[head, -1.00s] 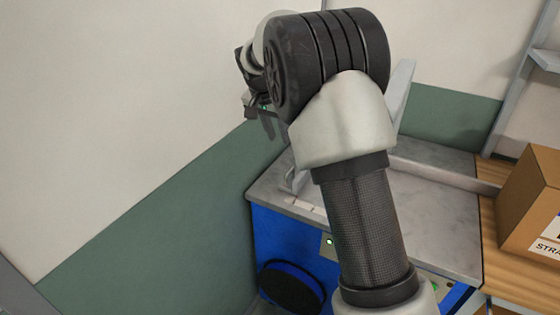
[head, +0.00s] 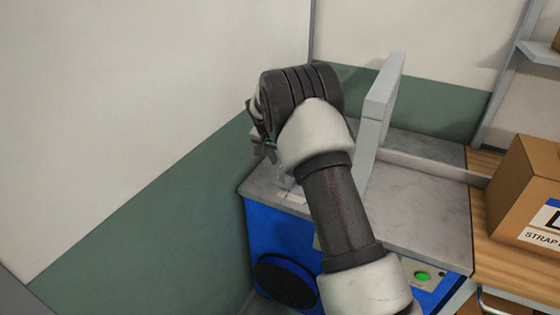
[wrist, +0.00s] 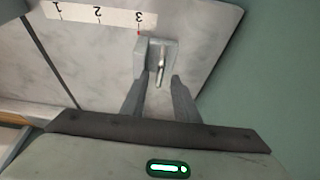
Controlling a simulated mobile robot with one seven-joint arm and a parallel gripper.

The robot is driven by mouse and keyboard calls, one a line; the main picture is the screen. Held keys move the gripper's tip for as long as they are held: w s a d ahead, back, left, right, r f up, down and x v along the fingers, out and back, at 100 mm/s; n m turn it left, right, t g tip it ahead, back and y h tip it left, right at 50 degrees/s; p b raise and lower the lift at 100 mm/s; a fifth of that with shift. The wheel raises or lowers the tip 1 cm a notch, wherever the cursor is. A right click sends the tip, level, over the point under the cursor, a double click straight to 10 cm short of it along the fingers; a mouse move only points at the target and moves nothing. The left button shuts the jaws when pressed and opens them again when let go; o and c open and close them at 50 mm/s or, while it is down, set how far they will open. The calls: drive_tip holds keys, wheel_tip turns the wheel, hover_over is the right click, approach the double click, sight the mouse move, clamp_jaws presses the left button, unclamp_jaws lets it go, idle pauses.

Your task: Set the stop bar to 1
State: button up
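The stop bar's grey end block (wrist: 143,62) shows in the wrist view, with an upright metal handle (wrist: 161,62) on it. A small red mark at the block points at the 3 on the white scale strip (wrist: 98,14), which reads 1, 2, 3 from left to right. My gripper (wrist: 160,80) is open, one finger on each side of the handle's lower end; I cannot tell whether either finger touches it. In the head view my gripper (head: 264,148) is small and partly hidden by my arm, above the left end of the worktop.
The blue machine (head: 275,232) has a grey worktop (head: 425,198) and a tall pale upright plate (head: 376,125) beside my arm. A green wall stands close on the left. A cardboard box (head: 520,185) sits on the wooden bench to the right.

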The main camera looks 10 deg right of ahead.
drive_tip(key=shift+w+f, duration=0.1)
drive_tip(key=shift+f, duration=0.2)
clamp_jaws()
drive_tip(key=shift+d, duration=0.1)
drive_tip(key=shift+d, duration=0.15)
drive_tip(key=s+d+b, duration=0.1)
drive_tip(key=s+d, duration=0.2)
drive_tip(key=s+d+b, duration=0.1)
drive_tip(key=s+d, duration=0.1)
drive_tip(key=d, duration=0.2)
drive_tip(key=s+d+b, duration=0.1)
drive_tip(key=s+d, duration=0.2)
drive_tip(key=d, duration=0.1)
drive_tip(key=shift+s+d+b, duration=0.25)
drive_tip(key=shift+s+b, duration=0.05)
